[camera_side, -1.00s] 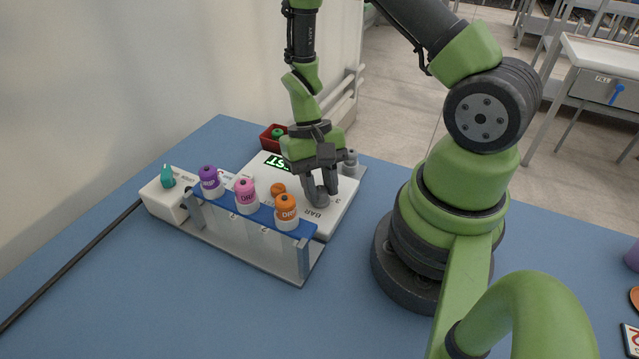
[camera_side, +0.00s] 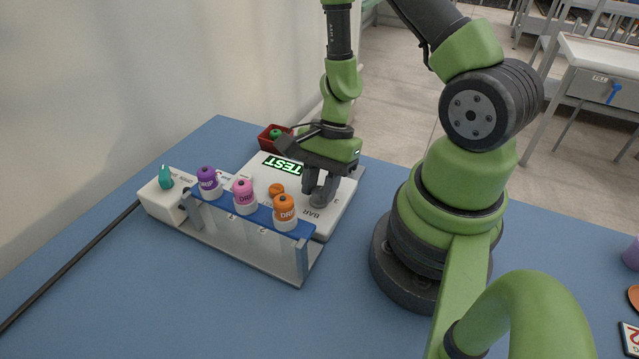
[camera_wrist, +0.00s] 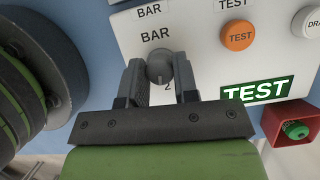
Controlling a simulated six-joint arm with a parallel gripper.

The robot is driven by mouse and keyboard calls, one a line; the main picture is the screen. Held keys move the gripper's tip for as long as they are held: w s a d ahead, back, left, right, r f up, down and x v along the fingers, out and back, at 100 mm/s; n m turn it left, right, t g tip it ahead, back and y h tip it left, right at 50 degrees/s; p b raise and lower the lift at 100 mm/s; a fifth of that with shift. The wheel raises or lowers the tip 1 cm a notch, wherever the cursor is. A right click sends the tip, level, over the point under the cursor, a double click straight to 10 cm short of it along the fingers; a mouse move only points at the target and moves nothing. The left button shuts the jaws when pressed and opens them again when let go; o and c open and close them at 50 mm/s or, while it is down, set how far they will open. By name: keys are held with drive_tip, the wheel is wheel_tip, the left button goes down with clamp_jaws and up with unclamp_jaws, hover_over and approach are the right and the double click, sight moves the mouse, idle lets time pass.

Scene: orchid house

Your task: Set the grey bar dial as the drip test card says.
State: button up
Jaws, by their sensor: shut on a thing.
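The grey bar dial (camera_wrist: 159,66) is a round grey knob under the BAR label on the white panel (camera_wrist: 205,75). In the wrist view it sits between the fingers of my gripper (camera_wrist: 160,76), which are shut on its sides. A printed 2 shows just below it. The rest of its scale is hidden by my gripper, and I cannot read where it points. In the side view my gripper (camera_side: 319,196) reaches down onto the panel and mostly hides the dial. A card (camera_side: 630,340) is cut off at the right edge; its text is not readable.
An orange TEST button (camera_wrist: 238,36) and a lit green TEST display (camera_wrist: 257,89) are near the dial. A rack (camera_side: 250,218) with purple, pink and orange capped tubes stands in front. A red box (camera_side: 268,141) holds a green piece. The blue table is clear at the front.

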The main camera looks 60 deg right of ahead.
drive_tip(key=m, duration=0.2)
drive_tip(key=m+t, duration=0.1)
drive_tip(key=m, duration=0.2)
drive_tip(key=shift+s+t+h, duration=0.15)
drive_tip(key=shift+t+h, duration=0.15)
drive_tip(key=shift+m+t, duration=0.3)
drive_tip(key=shift+m, duration=0.5)
drive_tip(key=o, duration=0.9)
